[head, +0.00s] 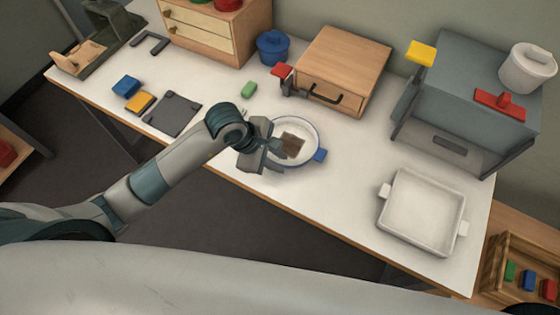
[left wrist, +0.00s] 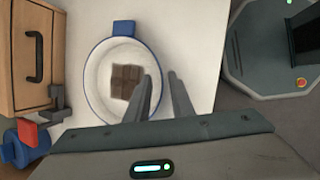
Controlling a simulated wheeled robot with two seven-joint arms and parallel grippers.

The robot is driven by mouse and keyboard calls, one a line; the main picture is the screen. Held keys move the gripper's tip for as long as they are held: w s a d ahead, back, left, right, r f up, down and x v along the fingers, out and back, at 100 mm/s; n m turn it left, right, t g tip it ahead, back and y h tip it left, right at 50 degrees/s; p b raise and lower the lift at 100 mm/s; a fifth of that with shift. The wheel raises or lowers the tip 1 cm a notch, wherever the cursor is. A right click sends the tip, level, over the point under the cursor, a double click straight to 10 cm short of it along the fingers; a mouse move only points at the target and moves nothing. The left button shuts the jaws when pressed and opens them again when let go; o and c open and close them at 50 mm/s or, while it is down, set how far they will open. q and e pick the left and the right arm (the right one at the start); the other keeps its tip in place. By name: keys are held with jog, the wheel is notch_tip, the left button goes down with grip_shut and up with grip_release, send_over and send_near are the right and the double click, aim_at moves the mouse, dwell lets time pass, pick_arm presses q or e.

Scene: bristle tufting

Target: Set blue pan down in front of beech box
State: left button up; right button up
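The blue pan (head: 311,130) is round, with a white inside, a blue rim and a brown square piece in it. It appears to rest flat on the white table in front of the beech box (head: 350,52), clear of it. My left gripper (head: 280,157) is at the pan's near side. In the left wrist view, the fingers (left wrist: 163,90) stand apart at the rim of the pan (left wrist: 93,72), one over its inside and one outside. The beech box (left wrist: 17,80) has a dark handle. My right gripper is out of view.
A white tray (head: 424,211) lies to the right, near a grey oven-like box (head: 470,85). A dark plate (head: 172,114) lies left. Table between pan and tray is clear.

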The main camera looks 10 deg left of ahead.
pick_arm(q)
jog(key=b+v, duration=0.2)
jog(key=v, duration=0.8)
jog(key=shift+s+r, duration=0.1)
jog(key=shift+s, duration=0.05)
